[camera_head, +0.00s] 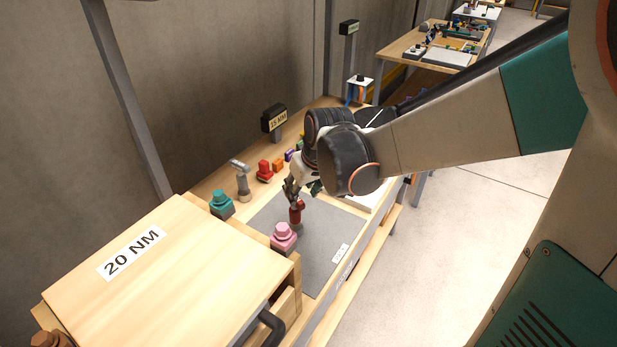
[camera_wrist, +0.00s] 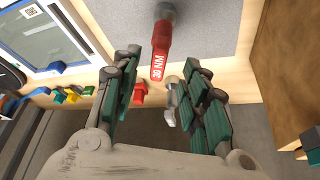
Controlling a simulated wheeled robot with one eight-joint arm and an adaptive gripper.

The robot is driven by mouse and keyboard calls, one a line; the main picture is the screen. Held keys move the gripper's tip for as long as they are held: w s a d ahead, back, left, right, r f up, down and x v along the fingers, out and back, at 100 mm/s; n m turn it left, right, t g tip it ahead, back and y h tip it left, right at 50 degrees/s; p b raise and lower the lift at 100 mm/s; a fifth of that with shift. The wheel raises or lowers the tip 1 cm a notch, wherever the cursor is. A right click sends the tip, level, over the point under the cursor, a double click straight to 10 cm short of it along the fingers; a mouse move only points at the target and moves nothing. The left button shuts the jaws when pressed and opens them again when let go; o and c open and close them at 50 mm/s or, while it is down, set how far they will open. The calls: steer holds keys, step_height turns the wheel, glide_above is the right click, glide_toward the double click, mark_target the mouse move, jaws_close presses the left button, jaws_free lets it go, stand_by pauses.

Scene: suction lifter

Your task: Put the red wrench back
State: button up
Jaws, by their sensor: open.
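The red wrench (camera_head: 297,213) is on the grey mat (camera_head: 322,233), below my gripper (camera_head: 290,188) in the head view. In the wrist view the red wrench (camera_wrist: 162,45) shows a white "30 NM" label on its near end and a grey far end. My gripper (camera_wrist: 162,57) is open, with its teal-padded fingers on either side of the labelled end. A gap shows between each finger and the wrench. Whether the fingertips are level with it I cannot tell. My gripper hides part of the wrench in the head view.
A pink knobbed piece (camera_head: 284,237) stands on the mat's near edge. A teal piece (camera_head: 221,204), a grey tool (camera_head: 241,182) and a red piece (camera_head: 264,172) line the bench back. A wooden "20 NM" cabinet (camera_head: 170,280) stands at the near left. A "15 NM" sign (camera_head: 277,122) stands behind.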

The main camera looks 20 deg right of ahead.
steer(key=s+r+m+t, duration=0.1)
steer(key=s+r, duration=0.3)
steer(key=s, duration=0.5)
steer(key=s+r+t, duration=0.1)
steer(key=s+r, duration=0.3)
steer(key=s, duration=0.5)
steer(key=shift+s+a+r+m+h, duration=0.35)
steer(key=shift+s+a+m+h, duration=0.05)
